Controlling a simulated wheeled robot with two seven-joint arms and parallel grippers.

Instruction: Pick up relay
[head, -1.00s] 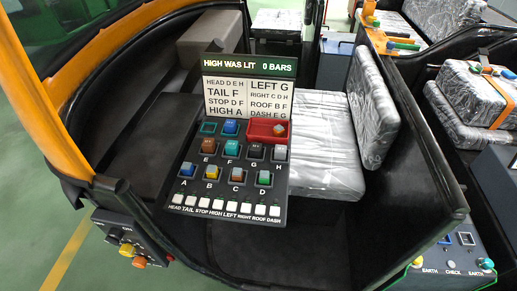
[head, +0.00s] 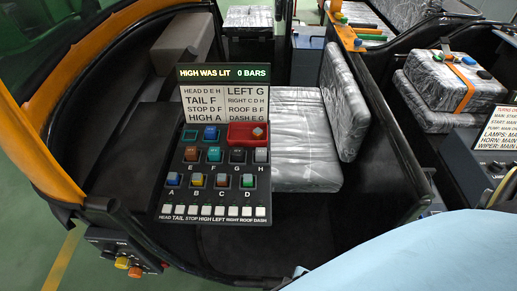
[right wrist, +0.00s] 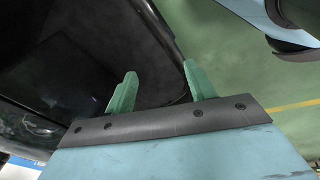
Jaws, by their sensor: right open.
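The relay panel (head: 227,213) stands upright inside the vehicle in the head view. Coloured relays sit in its sockets lettered A to H: blue at A (head: 173,179), yellow at B (head: 197,180), brown at C (head: 222,180), green at D (head: 248,181), with others at E to H above. A blue relay (head: 211,132) sits in the top row, and a pale relay (head: 258,132) lies in the red tray (head: 235,131). The sign (head: 193,72) reads "HIGH WAS LIT 0 BARS". My right gripper (right wrist: 160,84) is open and empty, its green fingers apart. My left gripper is out of view.
A plastic-wrapped seat (head: 303,140) is right of the panel. A black side wall (head: 392,130) and curved black rail bound the cabin. A switch box (head: 124,255) hangs at lower left. A wrapped box (head: 440,80) is farther right.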

